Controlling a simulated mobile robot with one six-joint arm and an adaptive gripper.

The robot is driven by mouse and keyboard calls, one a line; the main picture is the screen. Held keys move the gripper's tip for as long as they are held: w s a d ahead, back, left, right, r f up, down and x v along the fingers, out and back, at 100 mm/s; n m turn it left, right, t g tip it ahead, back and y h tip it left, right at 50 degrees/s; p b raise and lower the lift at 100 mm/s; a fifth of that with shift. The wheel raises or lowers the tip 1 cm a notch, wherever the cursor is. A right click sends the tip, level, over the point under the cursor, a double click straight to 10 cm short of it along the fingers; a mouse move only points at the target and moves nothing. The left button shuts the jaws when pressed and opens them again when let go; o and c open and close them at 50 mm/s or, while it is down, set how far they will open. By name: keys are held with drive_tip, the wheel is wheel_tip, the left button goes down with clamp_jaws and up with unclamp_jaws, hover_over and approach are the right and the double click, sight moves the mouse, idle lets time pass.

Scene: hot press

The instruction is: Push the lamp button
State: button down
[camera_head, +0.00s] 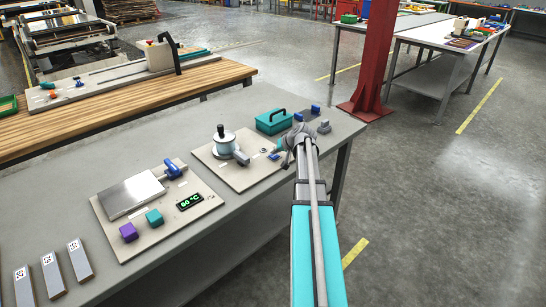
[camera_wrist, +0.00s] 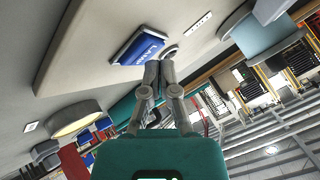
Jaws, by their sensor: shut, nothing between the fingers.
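The blue button (camera_wrist: 142,46) with white lettering sits on a pale board in the wrist view; the lettering is too blurred to read surely. In the head view a small blue piece (camera_head: 274,155) on the middle board's right side appears to be this button, partly beside my gripper. My gripper (camera_wrist: 161,66) is shut and empty, its fingertips together just beside the button's lower right edge. I cannot tell whether they touch it. In the head view my gripper (camera_head: 284,145) reaches over the board's right edge from the right.
The middle board (camera_head: 238,178) also holds a round device with a black knob (camera_head: 224,134) and a grey block (camera_head: 241,158). A teal toolbox (camera_head: 274,121) stands behind. At left are a metal plate (camera_head: 130,194) and a temperature display (camera_head: 190,202). A red column (camera_head: 375,60) stands beyond the table.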

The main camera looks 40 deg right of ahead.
sight(275, 156)
drive_tip(key=shift+f, duration=0.2)
drive_tip(key=shift+f+b, duration=0.25)
drive_tip(key=shift+b, duration=0.2)
drive_tip(key=shift+r, duration=0.15)
drive_tip(key=shift+r+p, duration=0.35)
drive_tip(key=shift+p, duration=0.15)
wheel_tip(275, 156, up, 6)
drive_tip(key=p, duration=0.6)
idle(0.5)
idle(1.1)
